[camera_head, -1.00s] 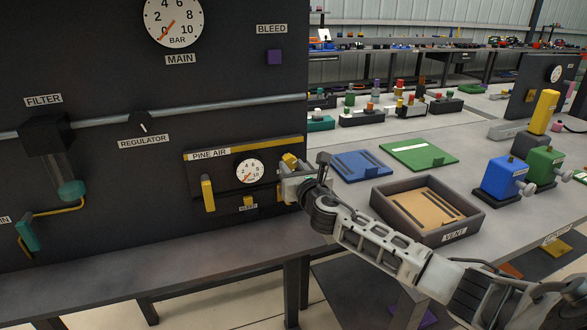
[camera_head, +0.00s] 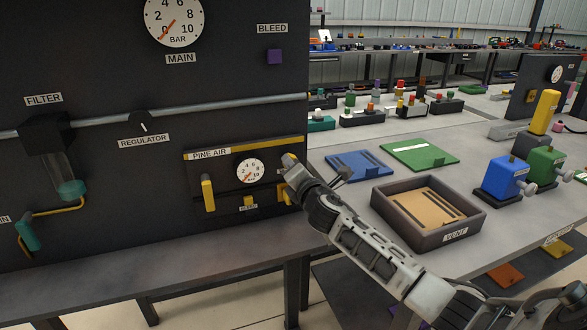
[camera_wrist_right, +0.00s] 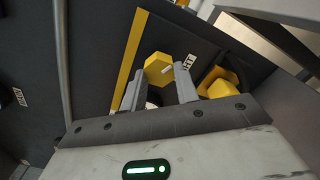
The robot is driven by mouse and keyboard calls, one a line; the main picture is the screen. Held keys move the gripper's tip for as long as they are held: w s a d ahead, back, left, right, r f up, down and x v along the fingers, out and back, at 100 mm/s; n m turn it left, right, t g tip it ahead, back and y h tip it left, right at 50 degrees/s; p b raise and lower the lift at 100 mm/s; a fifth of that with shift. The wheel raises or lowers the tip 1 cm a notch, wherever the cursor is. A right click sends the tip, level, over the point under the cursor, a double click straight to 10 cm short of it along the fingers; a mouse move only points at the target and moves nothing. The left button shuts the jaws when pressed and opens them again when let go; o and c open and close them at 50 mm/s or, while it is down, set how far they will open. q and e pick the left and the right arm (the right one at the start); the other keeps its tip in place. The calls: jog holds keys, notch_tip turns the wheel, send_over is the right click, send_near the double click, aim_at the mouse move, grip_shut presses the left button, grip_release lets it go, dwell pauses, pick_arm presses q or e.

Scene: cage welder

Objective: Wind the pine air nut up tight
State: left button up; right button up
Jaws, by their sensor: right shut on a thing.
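The pine air nut is a yellow hexagonal piece (camera_wrist_right: 159,69) on the right end of the dark PINE AIR panel (camera_head: 225,170). My right gripper (camera_head: 292,170) hides most of the nut in the head view. The small white PINE AIR gauge (camera_head: 250,170) sits left of the nut, its needle pointing low. My left gripper is not in view.
A yellow lever (camera_head: 208,193) and a small yellow bleed piece (camera_head: 248,201) are on the same panel. Another yellow part (camera_wrist_right: 218,80) lies close beside the right finger. A brown VENT tray (camera_head: 388,207) and blue and green plates stand on the table to the right.

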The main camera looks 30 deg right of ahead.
jog(key=m, duration=0.5)
jog(key=shift+m, duration=0.3)
jog(key=m, duration=0.5)
jog(key=shift+m+p, duration=0.3)
jog(key=shift+p, duration=0.1)
jog(key=o, duration=0.9)
jog(key=shift+o, duration=0.2)
jog(key=shift+s, duration=0.1)
jog(key=v, duration=1.5)
jog(key=shift+s, duration=0.45)
